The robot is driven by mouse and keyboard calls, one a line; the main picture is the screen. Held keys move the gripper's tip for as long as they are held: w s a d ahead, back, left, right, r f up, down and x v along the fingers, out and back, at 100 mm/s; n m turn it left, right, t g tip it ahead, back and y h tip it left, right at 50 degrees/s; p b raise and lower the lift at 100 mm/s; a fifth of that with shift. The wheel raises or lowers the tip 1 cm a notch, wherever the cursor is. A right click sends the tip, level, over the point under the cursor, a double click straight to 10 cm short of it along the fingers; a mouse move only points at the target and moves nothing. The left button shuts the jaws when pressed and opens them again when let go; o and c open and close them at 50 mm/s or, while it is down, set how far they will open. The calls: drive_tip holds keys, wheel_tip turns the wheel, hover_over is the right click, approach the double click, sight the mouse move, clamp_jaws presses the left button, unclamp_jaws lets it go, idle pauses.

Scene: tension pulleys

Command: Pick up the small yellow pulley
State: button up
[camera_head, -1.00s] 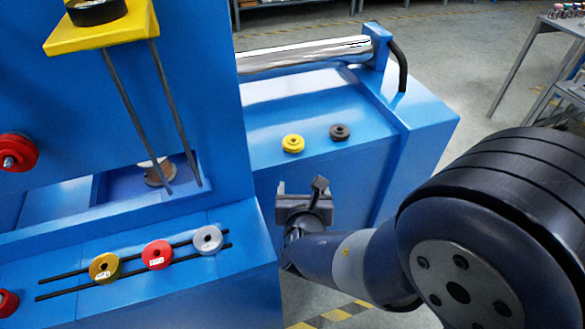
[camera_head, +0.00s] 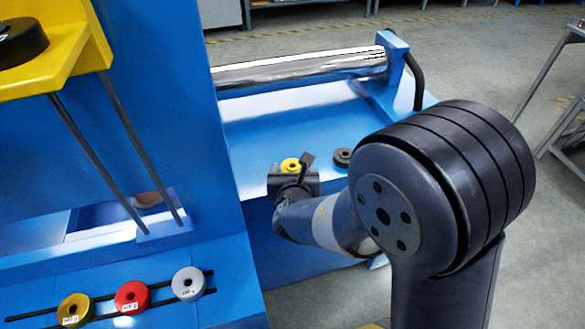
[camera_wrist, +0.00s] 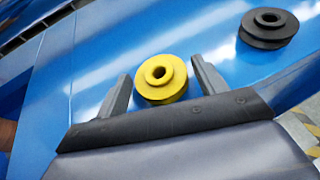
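The small yellow pulley (camera_wrist: 160,78) lies flat on the blue machine surface, its centre hole facing up. In the head view the yellow pulley (camera_head: 291,165) is partly hidden behind my gripper (camera_head: 294,172). In the wrist view my gripper (camera_wrist: 162,85) is open, with one finger on each side of the pulley. The pulley rests on the surface.
A black pulley (camera_wrist: 269,26) lies to the right on the same surface, also in the head view (camera_head: 343,157). A silver roller (camera_head: 300,68) runs behind. Gold (camera_head: 75,309), red (camera_head: 131,297) and silver (camera_head: 188,283) pulleys sit on rails at the lower left. A blue upright panel (camera_head: 175,110) stands left.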

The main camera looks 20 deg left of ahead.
drive_tip(key=c, duration=0.8)
